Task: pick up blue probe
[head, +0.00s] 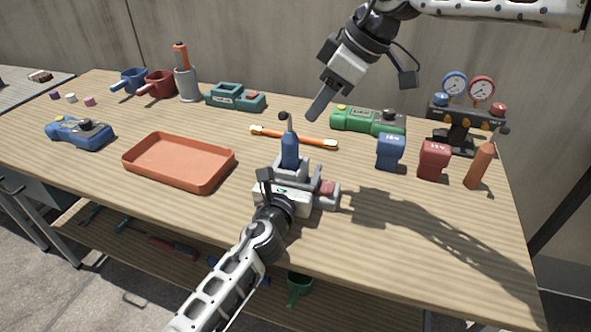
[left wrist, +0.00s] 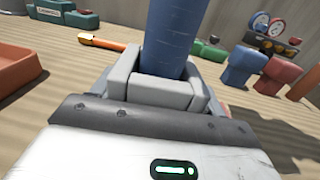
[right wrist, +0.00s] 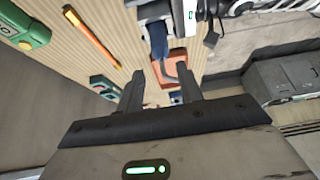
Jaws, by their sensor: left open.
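The blue probe (head: 290,150) stands upright in a grey holder (head: 328,200) near the table's front edge, its thin dark tip pointing up. My left gripper (head: 288,172) is at the holder, with its fingers around the probe's lower part. In the left wrist view the blue probe (left wrist: 170,38) rises between grey blocks; I cannot tell whether the fingers touch it. My right gripper (head: 324,103) hangs above the back of the table, open and empty. The right wrist view shows its two fingers (right wrist: 160,85) apart, with the probe (right wrist: 158,40) in the distance beyond.
An orange tray (head: 180,160) lies left of the holder. An orange rod (head: 293,136) lies behind it. A green device (head: 368,121), a blue block (head: 390,152), a red block (head: 433,160) and gauges (head: 467,100) stand right. The front right table is clear.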

